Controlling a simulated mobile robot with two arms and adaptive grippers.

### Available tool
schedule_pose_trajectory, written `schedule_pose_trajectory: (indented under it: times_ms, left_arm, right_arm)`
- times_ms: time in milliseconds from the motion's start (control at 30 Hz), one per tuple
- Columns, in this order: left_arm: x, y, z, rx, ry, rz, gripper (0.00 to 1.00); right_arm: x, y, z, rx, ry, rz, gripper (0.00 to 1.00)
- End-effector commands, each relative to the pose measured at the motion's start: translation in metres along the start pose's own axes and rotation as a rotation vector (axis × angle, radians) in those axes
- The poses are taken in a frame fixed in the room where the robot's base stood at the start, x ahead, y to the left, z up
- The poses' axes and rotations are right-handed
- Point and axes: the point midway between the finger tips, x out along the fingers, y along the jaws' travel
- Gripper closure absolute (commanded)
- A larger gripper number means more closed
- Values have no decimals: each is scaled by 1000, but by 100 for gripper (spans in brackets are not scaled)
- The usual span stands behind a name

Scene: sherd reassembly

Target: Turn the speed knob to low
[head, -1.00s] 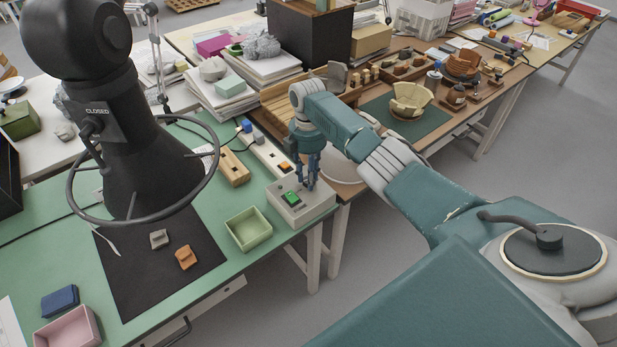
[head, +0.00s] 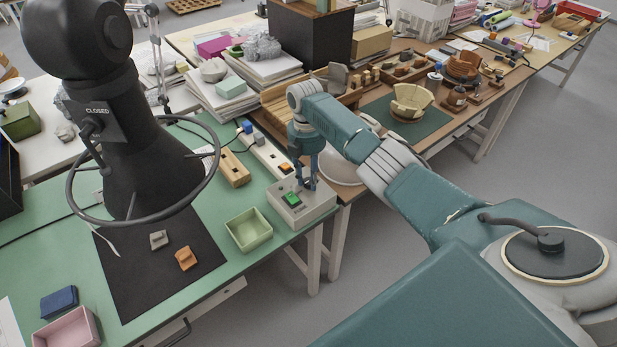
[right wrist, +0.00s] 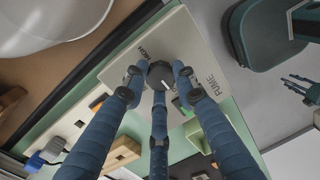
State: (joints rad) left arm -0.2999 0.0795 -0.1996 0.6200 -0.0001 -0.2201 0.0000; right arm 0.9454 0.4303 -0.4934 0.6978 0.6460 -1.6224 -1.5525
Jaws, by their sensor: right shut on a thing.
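The speed knob (right wrist: 160,74) is round and dark with a pale pointer line, on top of a light grey control box (head: 312,212). In the right wrist view the box (right wrist: 182,35) carries the words HIGH and FUME. The pointer line slants away from the HIGH side; the LOW mark does not show. My right gripper (head: 307,186) reaches down from above with its blue fingers closed around the knob; they also show in the right wrist view (right wrist: 160,80). In the head view the fingers mostly hide the knob. My left gripper is not in view.
A green button (head: 291,199) sits on the box beside the fingers. A pale green tray (head: 250,240), a wooden block (head: 234,169) and a power strip (head: 270,155) stand close by. A black fume hood (head: 140,150) with a ring rises at left. The box is near the table edge.

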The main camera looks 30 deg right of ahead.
Motion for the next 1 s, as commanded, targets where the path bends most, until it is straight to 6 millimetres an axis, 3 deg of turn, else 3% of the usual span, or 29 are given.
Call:
schedule_pose_trajectory:
  times_ms: [100, 133, 200, 567, 767, 1000]
  left_arm:
    - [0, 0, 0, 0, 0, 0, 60]
    - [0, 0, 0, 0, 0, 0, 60]
    - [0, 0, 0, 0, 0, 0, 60]
    - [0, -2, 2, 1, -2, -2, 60]
    - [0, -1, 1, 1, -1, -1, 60]
    - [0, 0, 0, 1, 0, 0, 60]
  right_arm:
    - [0, -1, 5, 4, -10, -2, 99]
    - [0, -1, 5, 4, -10, -2, 69]
    - [0, -1, 5, 4, -9, -1, 55]
    - [-4, 1, 2, 2, -4, 2, 54]
    - [-34, 1, 3, 4, -4, 5, 54]
    - [-86, 1, 4, 4, -5, 5, 54]
